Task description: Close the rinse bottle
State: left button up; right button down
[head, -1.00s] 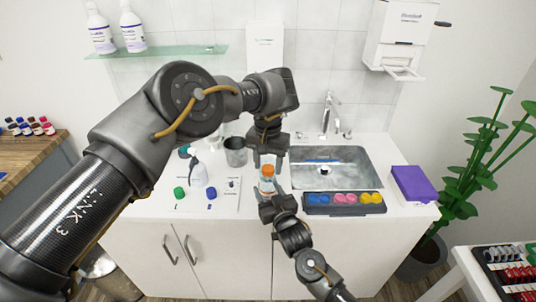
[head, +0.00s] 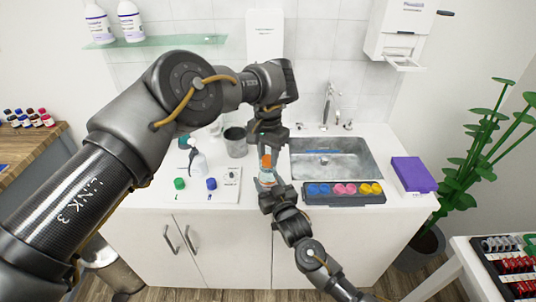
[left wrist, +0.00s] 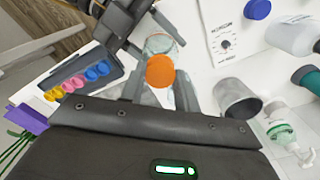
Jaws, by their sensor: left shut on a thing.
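The orange cap (head: 266,161) sits between the fingers of my left gripper (head: 267,151), which is shut on it from above. In the left wrist view the cap (left wrist: 160,70) lies between the two fingertips (left wrist: 160,84). The clear rinse bottle (head: 266,178) is right under the cap; it also shows in the left wrist view (left wrist: 159,43). My right gripper (head: 268,191) is closed around the bottle's lower part from the front. I cannot tell whether the cap is seated on the bottle's mouth or just above it.
A sink (head: 350,158) and a tray of coloured pieces (head: 343,193) are at the right, with a purple box (head: 412,174). A grey cup (head: 235,143), a white bottle (head: 198,160), a green cap (head: 179,183) and a blue cap (head: 211,183) stand left.

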pick_arm(q)
jog(key=m, duration=0.5)
jog(key=shift+m, duration=0.3)
jog(key=m, duration=2.6)
jog(key=shift+f, duration=0.1)
jog(key=m, duration=0.7)
jog(key=shift+m, duration=0.3)
jog(key=m, duration=0.5)
jog(key=o, duration=1.2)
